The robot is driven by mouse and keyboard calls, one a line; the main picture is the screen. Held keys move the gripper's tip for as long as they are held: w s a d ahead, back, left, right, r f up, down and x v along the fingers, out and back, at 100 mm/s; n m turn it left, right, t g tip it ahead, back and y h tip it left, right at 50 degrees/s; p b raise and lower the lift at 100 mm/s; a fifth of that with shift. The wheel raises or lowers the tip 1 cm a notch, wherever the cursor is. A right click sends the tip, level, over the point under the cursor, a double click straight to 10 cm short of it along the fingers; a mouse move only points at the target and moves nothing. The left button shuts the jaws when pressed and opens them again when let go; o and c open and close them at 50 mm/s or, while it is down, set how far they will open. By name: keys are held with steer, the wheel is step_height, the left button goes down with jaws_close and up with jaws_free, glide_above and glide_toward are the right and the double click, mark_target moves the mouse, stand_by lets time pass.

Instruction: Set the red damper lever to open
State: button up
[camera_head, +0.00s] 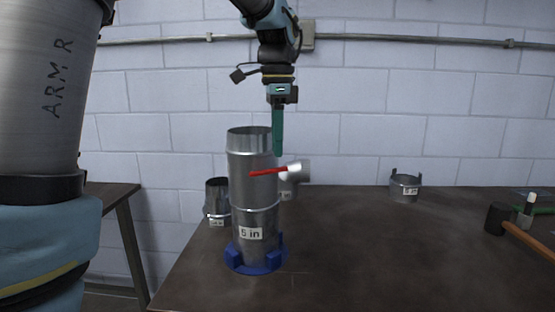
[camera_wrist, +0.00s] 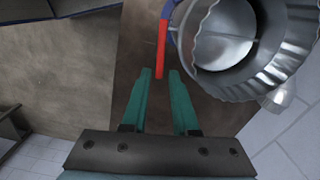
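The red damper lever (camera_head: 264,172) sticks out from the side of an upright metal duct (camera_head: 252,208) and lies nearly level in the head view. The duct is labelled 5 in and stands in a blue base (camera_head: 256,262). In the wrist view the red lever (camera_wrist: 162,48) lies just beyond my fingertips, beside the open duct mouth, with the round damper plate (camera_wrist: 224,40) visible inside. My gripper (camera_wrist: 160,72) has green fingers, apart and empty. In the head view my gripper (camera_head: 278,153) points down beside the duct's upper right, above the lever's height.
A small side pipe (camera_head: 299,171) shows right of the duct. A shorter metal piece (camera_head: 217,196) stands behind it on the left. Another collar (camera_head: 405,188) sits at the back right, and a mallet (camera_head: 500,219) lies at the right edge. The table's middle right is clear.

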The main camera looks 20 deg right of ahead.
steer(key=shift+f, duration=2.25)
jaws_close()
